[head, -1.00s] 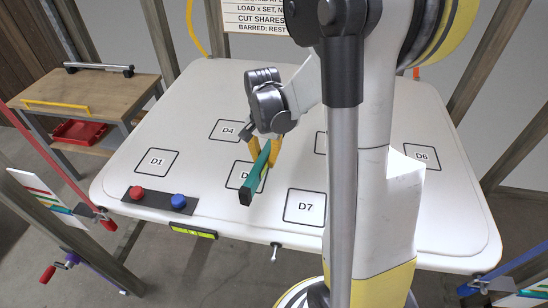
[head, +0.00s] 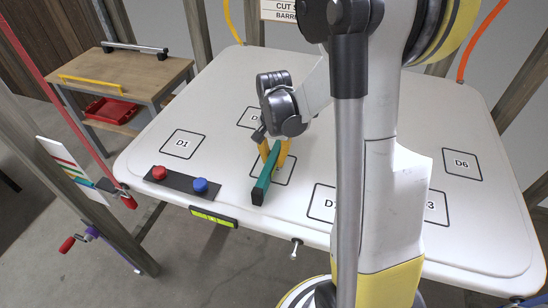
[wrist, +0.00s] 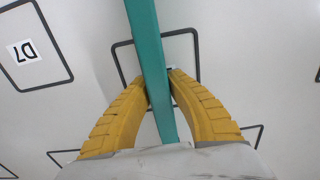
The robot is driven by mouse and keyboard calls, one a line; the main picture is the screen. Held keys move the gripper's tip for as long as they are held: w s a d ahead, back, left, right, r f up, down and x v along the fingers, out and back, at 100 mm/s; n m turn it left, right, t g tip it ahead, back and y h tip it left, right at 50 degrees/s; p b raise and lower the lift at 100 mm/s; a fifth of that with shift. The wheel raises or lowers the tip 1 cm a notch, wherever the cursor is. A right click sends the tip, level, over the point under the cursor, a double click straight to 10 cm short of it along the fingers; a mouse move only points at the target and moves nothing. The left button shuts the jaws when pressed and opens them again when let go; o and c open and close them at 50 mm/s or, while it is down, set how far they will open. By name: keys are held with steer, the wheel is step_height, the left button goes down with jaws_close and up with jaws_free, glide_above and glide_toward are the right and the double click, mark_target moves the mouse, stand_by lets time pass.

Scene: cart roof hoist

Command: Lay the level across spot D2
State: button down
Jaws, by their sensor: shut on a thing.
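My gripper (head: 275,158) is shut on a long teal bar with a black end, taken as the level (head: 265,180). In the wrist view the level (wrist: 150,60) runs between the two yellow fingers (wrist: 158,95). It lies over a black-outlined spot (head: 286,173) on the white board; the spot also shows in the wrist view (wrist: 184,52). The level and fingers hide the label's number, so I cannot read whether it is D2. The level's black end reaches past the spot's near edge. I cannot tell whether the level touches the board.
The white board (head: 225,140) carries other marked spots, such as D1 (head: 183,144) and D6 (head: 461,164). A dark strip with a red button (head: 159,173) and a blue button (head: 200,185) sits at the near left edge. A wooden bench (head: 135,73) stands at the back left.

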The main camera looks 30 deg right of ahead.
mark_target(274, 153)
steer(key=c, duration=1.3)
jaws_free()
steer(key=shift+c, duration=0.2)
step_height(274, 153, up, 12)
steer(key=s+a+n+t+b, duration=0.1)
steer(key=a, duration=0.1)
steer(key=s+a+n+t+b, duration=0.1)
steer(key=s+a+n, duration=0.1)
steer(key=a, duration=0.1)
steer(key=s+a+n+t+b, duration=0.1)
steer(key=s+a+n+b, duration=0.1)
steer(key=a, duration=0.1)
steer(key=shift+s+r+h, duration=0.15)
steer(key=shift+s+h, duration=0.1)
steer(key=shift+h, duration=0.05)
steer(key=s+a+f+n+t+b, duration=0.3)
steer(key=s+a+n+t, duration=0.1)
steer(key=s+a+n, duration=0.1)
steer(key=shift+s+a, duration=0.45)
steer(key=shift+a, duration=0.2)
